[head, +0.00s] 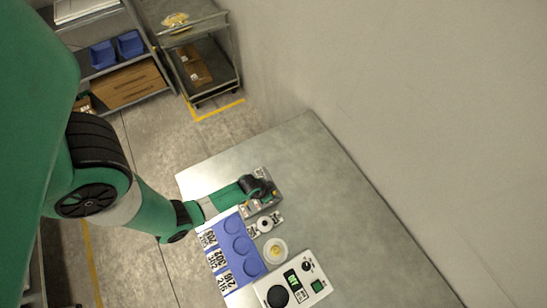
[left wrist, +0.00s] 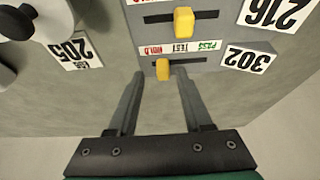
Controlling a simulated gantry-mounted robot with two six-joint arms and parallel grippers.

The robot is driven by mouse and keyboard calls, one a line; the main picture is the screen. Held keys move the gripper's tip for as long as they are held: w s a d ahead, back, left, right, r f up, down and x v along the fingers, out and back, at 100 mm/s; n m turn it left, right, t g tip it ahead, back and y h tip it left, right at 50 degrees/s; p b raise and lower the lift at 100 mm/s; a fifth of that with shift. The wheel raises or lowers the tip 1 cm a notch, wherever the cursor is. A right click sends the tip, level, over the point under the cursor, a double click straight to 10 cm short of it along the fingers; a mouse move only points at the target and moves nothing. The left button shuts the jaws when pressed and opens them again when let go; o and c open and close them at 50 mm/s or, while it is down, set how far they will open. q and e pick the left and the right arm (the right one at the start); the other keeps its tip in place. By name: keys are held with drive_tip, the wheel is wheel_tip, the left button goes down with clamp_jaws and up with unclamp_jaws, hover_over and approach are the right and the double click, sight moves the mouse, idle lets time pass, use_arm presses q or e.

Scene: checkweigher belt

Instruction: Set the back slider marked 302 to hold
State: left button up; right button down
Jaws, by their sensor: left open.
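The grey slider box (head: 272,205) stands near the table's far left corner in the head view, largely covered by my left gripper (head: 262,190). In the left wrist view, the slider with the 302 card (left wrist: 248,60) has a yellow knob (left wrist: 163,70) at the left part of its slot, below the red HOLD label (left wrist: 155,52). TEST and PASS labels lie to the right. My left gripper (left wrist: 161,76) is open, its fingertips on either side of that knob in the picture. Contact cannot be told. My right gripper is not in view.
Another slider with a yellow knob (left wrist: 184,20) and a 216 card (left wrist: 275,12) is close by. A blue tray (head: 239,271), a round dish (head: 276,251) and a white panel (head: 304,290) stand along the table. The table's right side is bare; a wall is beyond.

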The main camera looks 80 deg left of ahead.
use_arm(q)
drive_tip(key=p+v, duration=0.7)
drive_tip(key=v, duration=0.4)
drive_tip(key=shift+r, duration=0.15)
drive_tip(key=shift+s+d, duration=0.1)
